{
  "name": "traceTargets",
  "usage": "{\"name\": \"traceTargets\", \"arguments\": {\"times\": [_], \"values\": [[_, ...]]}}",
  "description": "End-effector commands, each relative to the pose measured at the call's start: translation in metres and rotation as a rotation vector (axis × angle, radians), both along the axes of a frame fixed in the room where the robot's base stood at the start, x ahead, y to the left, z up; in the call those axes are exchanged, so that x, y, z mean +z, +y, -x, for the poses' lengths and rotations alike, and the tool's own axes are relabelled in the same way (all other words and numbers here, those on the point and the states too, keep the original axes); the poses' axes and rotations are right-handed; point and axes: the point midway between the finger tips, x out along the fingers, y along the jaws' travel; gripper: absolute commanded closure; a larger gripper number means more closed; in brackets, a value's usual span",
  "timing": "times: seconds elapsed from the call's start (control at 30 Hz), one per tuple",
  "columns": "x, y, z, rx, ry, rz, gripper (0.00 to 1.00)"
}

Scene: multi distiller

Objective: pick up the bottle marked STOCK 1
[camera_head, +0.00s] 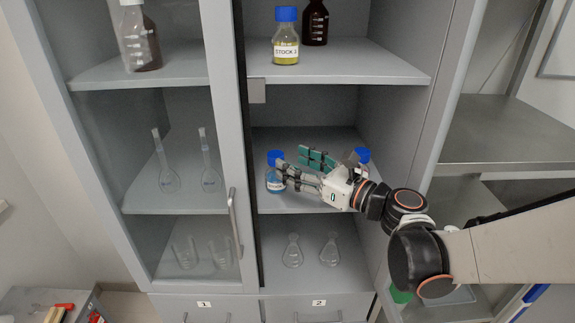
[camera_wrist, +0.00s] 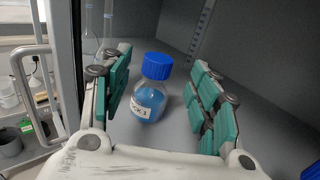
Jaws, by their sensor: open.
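A glass bottle with blue liquid and a blue cap (camera_head: 275,178) stands upright on the middle shelf. My gripper (camera_head: 290,160) is open, reaching into the shelf from the right. In the wrist view its teal-padded fingers (camera_wrist: 161,56) lie left and right of this bottle, with gaps on both sides. On the shelf above, a yellow-liquid bottle (camera_head: 286,48) has a STOCK label; its number is unclear.
Another blue-capped bottle (camera_head: 362,156) stands behind my gripper, mostly hidden. A brown bottle (camera_head: 315,24) is on the upper shelf. Two flasks (camera_head: 292,251) stand below. The left door (camera_head: 231,160) is glass, with glassware behind it. The cabinet's right wall is close to my arm.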

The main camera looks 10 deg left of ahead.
Motion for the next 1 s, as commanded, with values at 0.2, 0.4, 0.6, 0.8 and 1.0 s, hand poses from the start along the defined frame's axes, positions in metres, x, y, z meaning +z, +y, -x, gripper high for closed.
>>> {"name": "traceTargets", "arguments": {"times": [0.2,0.4,0.6,0.8,1.0], "values": [[-0.001,0.017,-0.008,0.001,-0.001,0.002,0.44],[-0.002,0.039,-0.019,0.003,-0.003,0.003,0.44],[-0.001,0.058,-0.03,0.001,-0.003,0.004,0.44],[-0.001,0.058,-0.031,0.0,-0.003,0.004,0.44],[-0.001,0.058,-0.031,0.0,-0.003,0.004,0.88]]}}
